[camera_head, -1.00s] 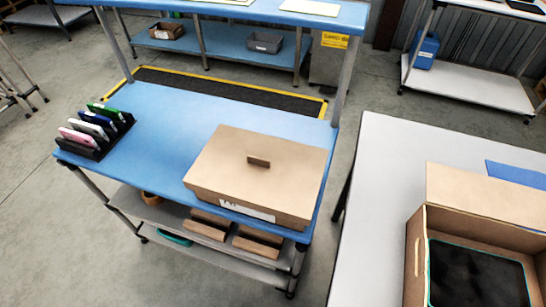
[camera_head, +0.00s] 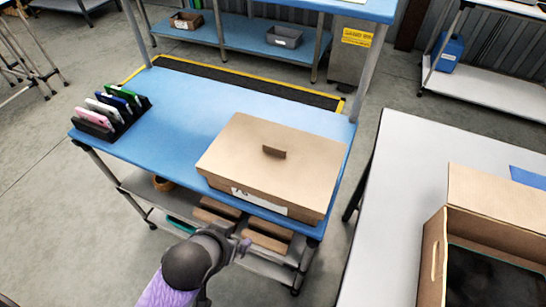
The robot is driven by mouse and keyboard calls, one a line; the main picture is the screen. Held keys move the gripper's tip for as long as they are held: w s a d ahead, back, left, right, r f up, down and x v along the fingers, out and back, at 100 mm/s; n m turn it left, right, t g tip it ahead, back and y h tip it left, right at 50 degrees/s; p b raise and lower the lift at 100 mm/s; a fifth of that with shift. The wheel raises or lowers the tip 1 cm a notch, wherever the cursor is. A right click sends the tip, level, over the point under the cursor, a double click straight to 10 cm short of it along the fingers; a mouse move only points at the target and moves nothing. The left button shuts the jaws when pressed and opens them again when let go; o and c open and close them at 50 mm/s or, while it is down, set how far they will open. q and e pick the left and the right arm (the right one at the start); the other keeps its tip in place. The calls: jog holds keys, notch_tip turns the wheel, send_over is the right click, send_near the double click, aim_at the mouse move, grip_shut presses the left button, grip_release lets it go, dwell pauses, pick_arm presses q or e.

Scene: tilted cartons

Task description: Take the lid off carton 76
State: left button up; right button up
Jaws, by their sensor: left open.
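A brown carton (camera_head: 262,195) with a white label on its front side stands near the right end of the blue table; the label's writing is too small to read fully. Its lid (camera_head: 300,160) is on, with a small dark brown handle (camera_head: 274,152) upright in the middle. My left gripper (camera_head: 243,248) is in front of the table, below and nearer than the carton, apart from it. It is open, with nothing seen between its fingers. My right gripper does not show.
The blue table (camera_head: 190,108) has free room left of the carton. A black rack (camera_head: 96,130) of coloured items stands at its left end. An open brown box (camera_head: 433,260) sits on the grey table (camera_head: 405,190) at right. Wooden pieces (camera_head: 268,235) lie on the shelf below.

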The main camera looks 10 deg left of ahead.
aim_at(274, 152)
pick_arm(q)
jog(key=w+d+t+b, duration=0.1)
jog(key=w+t, duration=0.1)
jog(key=w, duration=0.4)
jog(key=w+d+t+h+b, duration=0.1)
jog(key=w+t, duration=0.1)
jog(key=w, duration=0.5)
jog(key=w+d+t+h+b, duration=0.1)
jog(key=w+d+t+b, duration=0.1)
jog(key=w, duration=0.5)
jog(key=shift+w+r+m+t, duration=0.25)
jog(key=shift+r+m+t, duration=0.05)
jog(key=shift+t, duration=0.1)
jog(key=shift+w, duration=0.4)
jog(key=shift+r, duration=0.1)
jog(key=c, duration=1)
